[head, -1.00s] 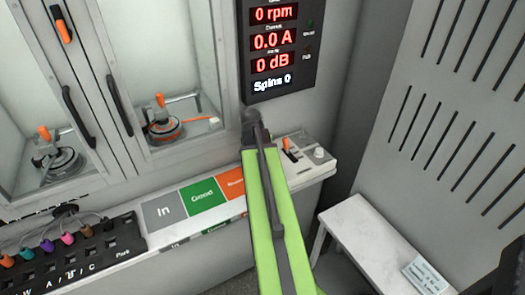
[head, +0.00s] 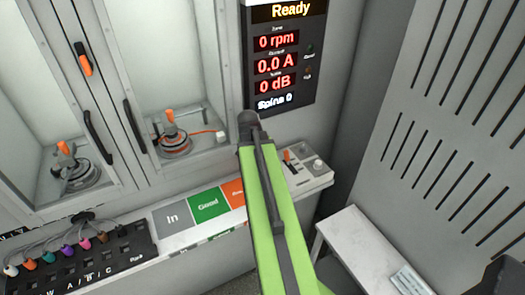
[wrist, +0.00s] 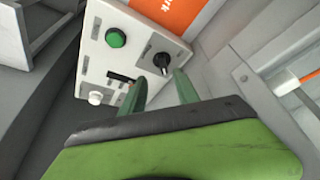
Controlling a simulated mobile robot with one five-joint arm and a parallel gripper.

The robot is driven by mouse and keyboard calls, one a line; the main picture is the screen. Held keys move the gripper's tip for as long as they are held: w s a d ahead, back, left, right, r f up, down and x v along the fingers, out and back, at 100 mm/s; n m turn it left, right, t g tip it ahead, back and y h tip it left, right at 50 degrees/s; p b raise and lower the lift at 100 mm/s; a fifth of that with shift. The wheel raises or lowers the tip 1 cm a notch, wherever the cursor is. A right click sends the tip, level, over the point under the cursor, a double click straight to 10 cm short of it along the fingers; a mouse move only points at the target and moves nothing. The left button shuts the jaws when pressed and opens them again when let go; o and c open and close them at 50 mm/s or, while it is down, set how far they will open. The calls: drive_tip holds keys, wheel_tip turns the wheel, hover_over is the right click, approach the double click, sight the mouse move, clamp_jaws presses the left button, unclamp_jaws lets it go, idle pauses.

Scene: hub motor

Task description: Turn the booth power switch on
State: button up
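The control panel (wrist: 125,50) is a pale plate on the ledge. In the wrist view it carries a green button (wrist: 116,38), a black round-based switch (wrist: 162,62), a dark slotted lever (wrist: 120,78) and a white knob (wrist: 95,98). I cannot read which is the power switch. My gripper (wrist: 160,80) is open and empty, its two green fingers apart. The black switch shows between and just beyond the fingertips; contact cannot be told. In the head view my arm hides the gripper and the panel's left part; an orange-tipped lever (head: 288,156) and the white knob (head: 318,165) show.
A lit display (head: 284,60) above the panel reads Ready, 0 rpm, 0.0 A. The In, Good and orange zones (head: 208,203) lie left along the ledge. Two glazed chambers (head: 172,75) stand behind. A white bench (head: 365,245) and slatted wall (head: 450,110) are at right.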

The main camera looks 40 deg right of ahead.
drive_tip(key=p+v, duration=0.4)
drive_tip(key=v, duration=0.2)
drive_tip(key=shift+r, duration=0.3)
drive_tip(key=shift+s+a, duration=0.1)
drive_tip(key=w+a+n, duration=0.1)
drive_tip(key=w+a, duration=0.2)
drive_tip(key=a, duration=0.4)
drive_tip(key=w+a+n+t+y, duration=0.1)
drive_tip(key=w+a+n, duration=0.15)
drive_tip(key=a, duration=0.35)
drive_tip(key=w+a+n, duration=0.1)
drive_tip(key=w+a, duration=0.2)
drive_tip(key=a, duration=0.4)
drive_tip(key=s+a+f+n+g+y, duration=0.1)
drive_tip(key=a+n, duration=0.3)
drive_tip(key=a, duration=0.4)
drive_tip(key=s+a+f+n+g+y, duration=0.1)
drive_tip(key=s+a+n+g+y, duration=0.1)
drive_tip(key=a, duration=0.7)
drive_tip(key=shift+s+n, duration=0.85)
drive_tip(key=shift+n, duration=0.2)
